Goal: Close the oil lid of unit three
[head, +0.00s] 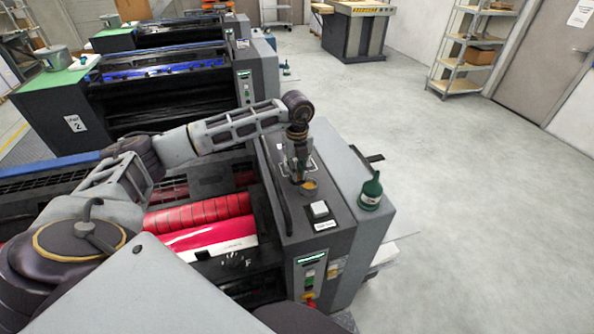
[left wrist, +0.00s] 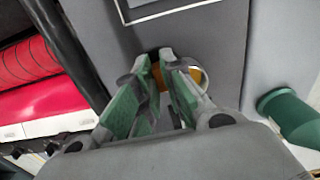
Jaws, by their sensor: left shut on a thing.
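The oil lid (head: 309,187) shows as a small orange-yellow round piece on the grey top of the nearest ink unit's end housing (head: 343,198), the unit with red rollers. It also shows in the left wrist view (left wrist: 195,76), partly hidden by the fingers. My left gripper (head: 299,179) points down at it from above. In the left wrist view the green-padded fingers (left wrist: 167,68) are close together, shut at the lid. The fingers hide how far the lid is tilted and the opening under it. My right gripper is not in view.
A dark green bottle (head: 371,191) stands on the housing right of the lid. Red rollers (head: 205,220) lie to the left. Unit two (head: 165,95) stands behind. The floor to the right is clear.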

